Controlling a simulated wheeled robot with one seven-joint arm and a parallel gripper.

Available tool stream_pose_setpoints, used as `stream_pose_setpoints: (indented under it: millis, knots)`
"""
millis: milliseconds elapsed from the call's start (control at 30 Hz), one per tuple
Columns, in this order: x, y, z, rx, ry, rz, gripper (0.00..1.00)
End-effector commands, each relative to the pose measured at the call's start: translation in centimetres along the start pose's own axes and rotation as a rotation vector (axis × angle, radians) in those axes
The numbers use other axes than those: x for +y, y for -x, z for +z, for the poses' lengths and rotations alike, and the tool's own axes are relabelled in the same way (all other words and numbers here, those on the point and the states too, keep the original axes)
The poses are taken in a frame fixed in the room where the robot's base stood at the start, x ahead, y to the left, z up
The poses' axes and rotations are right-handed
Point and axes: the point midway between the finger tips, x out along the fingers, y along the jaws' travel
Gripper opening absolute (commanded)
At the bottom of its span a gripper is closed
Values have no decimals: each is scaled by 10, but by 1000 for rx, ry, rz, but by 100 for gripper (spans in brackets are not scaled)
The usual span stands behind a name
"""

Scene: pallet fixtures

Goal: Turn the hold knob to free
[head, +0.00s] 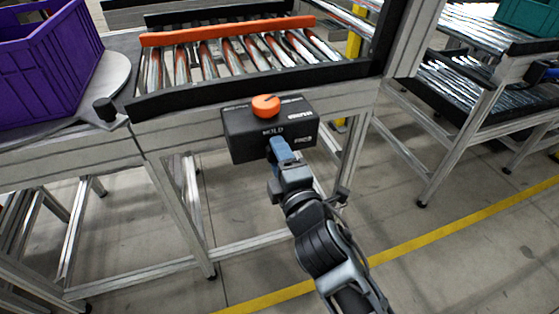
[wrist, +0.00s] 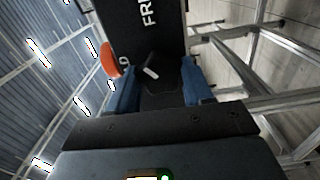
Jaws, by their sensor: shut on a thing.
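A black control box (head: 240,140) is fixed below the front rail of the roller conveyor. An orange mushroom button (head: 265,106) sits on its top; it also shows in the wrist view (wrist: 110,60). White lettering on the front face reads HOLD and FREE. My gripper (head: 278,142) is at the front face, with its blue fingers (wrist: 158,74) on either side of the black hold knob (wrist: 151,66) and shut on it. The knob has a white pointer mark, slanted in the wrist view. In the head view the gripper hides the knob.
The conveyor (head: 230,57) has an orange bar (head: 225,31) across its rollers. A purple crate (head: 45,62) stands at the left. Frame legs stand below the box on both sides. A second rack (head: 480,95) is at the right, with open floor before it.

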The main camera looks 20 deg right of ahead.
Motion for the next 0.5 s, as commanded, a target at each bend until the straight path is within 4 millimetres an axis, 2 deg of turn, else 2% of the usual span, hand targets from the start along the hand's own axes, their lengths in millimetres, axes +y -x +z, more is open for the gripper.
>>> stream_pose_setpoints:
  millis: [500]
  knots:
    - [-4,0,1,-2,-454,-2,20]
